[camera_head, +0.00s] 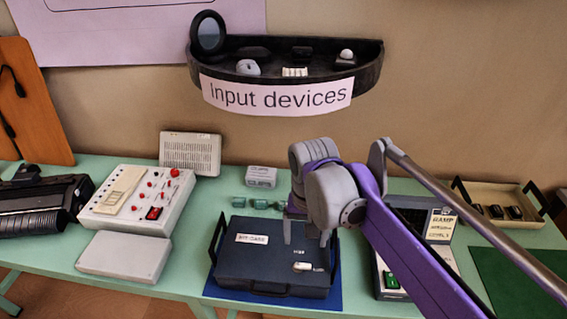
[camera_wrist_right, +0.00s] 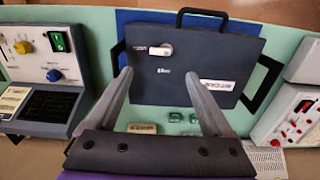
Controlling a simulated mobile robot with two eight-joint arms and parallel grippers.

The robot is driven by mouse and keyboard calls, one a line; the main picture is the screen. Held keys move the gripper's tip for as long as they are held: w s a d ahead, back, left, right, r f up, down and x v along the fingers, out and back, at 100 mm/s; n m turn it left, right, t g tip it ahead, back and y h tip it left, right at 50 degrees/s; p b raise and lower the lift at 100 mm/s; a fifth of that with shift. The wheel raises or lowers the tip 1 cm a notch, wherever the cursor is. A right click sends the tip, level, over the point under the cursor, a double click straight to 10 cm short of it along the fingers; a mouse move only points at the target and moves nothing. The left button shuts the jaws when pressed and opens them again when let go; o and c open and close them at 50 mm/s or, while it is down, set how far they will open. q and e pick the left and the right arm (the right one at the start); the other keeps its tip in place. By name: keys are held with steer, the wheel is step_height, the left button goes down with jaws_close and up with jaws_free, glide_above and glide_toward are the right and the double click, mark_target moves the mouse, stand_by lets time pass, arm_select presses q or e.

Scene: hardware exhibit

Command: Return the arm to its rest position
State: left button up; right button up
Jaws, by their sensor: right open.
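My right gripper (camera_head: 308,236) is above the dark blue case (camera_head: 262,262) on the green table, with its fingers pointing down. In the right wrist view the two fingers (camera_wrist_right: 160,80) are spread apart with nothing between them, and the case (camera_wrist_right: 195,85) lies beyond the tips. The case has a small white switch (camera_head: 302,267) and a white label. My purple right arm (camera_head: 415,255) reaches in from the lower right. My left gripper is not in view.
A control box with red knobs (camera_head: 137,200) stands to the left and a device with a green switch (camera_head: 391,280) to the right. Small goggles (camera_head: 257,203) and a clips box (camera_head: 261,177) lie behind the case. A shelf (camera_head: 365,78) hangs on the wall above.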

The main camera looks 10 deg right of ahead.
steer(key=s+d+f+n+t, duration=0.1)
steer(key=s+d+f+t, duration=0.1)
steer(key=s+f, duration=0.3)
steer(key=s+d+f+n+t+p, duration=0.1)
steer(key=s+d+f+n+t, duration=0.1)
steer(key=s+f, duration=0.3)
steer(key=s+d+t, duration=0.1)
steer(key=s, duration=0.2)
steer(key=shift+d+f, duration=0.2)
steer(key=shift+d, duration=0.05)
